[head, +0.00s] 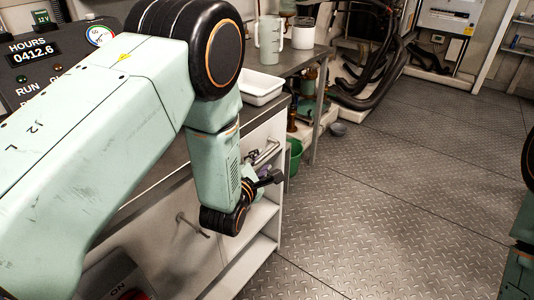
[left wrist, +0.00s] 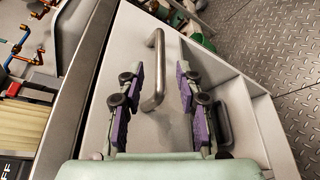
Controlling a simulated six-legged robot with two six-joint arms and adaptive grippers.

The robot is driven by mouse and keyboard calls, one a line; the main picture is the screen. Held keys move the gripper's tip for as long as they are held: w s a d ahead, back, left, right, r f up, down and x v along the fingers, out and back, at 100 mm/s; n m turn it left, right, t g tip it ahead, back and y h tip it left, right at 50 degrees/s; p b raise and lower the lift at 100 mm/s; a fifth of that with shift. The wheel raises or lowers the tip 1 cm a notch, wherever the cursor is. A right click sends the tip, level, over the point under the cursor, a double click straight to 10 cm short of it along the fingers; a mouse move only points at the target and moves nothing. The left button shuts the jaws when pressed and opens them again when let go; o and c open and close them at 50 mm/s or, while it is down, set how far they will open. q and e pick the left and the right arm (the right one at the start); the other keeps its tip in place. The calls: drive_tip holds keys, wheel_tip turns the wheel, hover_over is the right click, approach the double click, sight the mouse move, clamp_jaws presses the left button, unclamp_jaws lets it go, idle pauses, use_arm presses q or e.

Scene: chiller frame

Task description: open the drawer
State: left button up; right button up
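The drawer's light grey front (left wrist: 132,42) fills the middle of the left wrist view, with a metal bar handle (left wrist: 158,62) on it. The handle (head: 266,152) also shows in the head view, below the worktop's edge. My left gripper (left wrist: 160,78) is open, its purple-padded fingers apart on either side of the handle. I cannot tell whether any pad touches it. In the head view my left gripper (head: 258,168) is partly hidden by its own wrist. The drawer looks shut. My right gripper is out of view.
A white tray (head: 262,88) and a pale jug (head: 269,40) stand on the worktop above. Open shelves (head: 262,215) lie below the drawer, and a second handle (head: 192,226) is on the cabinet to the left. A green bucket (head: 295,155) stands beyond. The plated floor (head: 400,200) is clear.

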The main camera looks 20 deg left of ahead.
sight(264, 157)
use_arm(q)
drive_tip(key=x, duration=0.2)
drive_tip(key=b+x, duration=0.1)
drive_tip(key=x, duration=0.1)
drive_tip(key=shift+w+a+f, duration=0.1)
drive_tip(key=shift+w+f, duration=0.2)
drive_tip(key=shift+w, duration=0.45)
drive_tip(key=shift+r, duration=0.1)
drive_tip(key=shift+w, duration=0.1)
drive_tip(key=shift+c, duration=0.6)
clamp_jaws()
